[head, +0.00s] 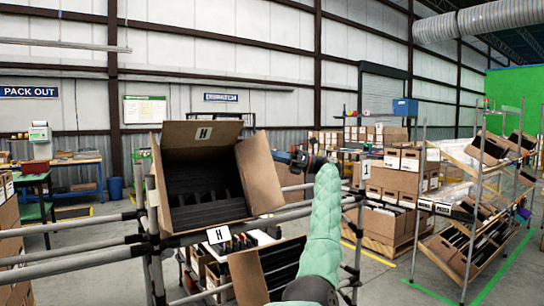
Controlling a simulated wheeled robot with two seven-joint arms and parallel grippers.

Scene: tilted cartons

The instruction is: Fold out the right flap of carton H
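Carton H (208,222) sits tilted on the rack, its opening facing me, with dark ribbed contents inside. Its top flap (195,138) stands up and bears an "H" label. Its right flap (261,174) angles outward to the right of the opening, leaving the opening uncovered. A narrow left flap (156,190) shows at the left edge. My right gripper is out of view.
Grey rack tubes (75,255) run beside and below carton H. A lower open carton (248,278) stands under it, close to my arm. Another "H" label (218,235) is on the rack front. A shelf of cartons (480,200) stands at the right, with open floor before it.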

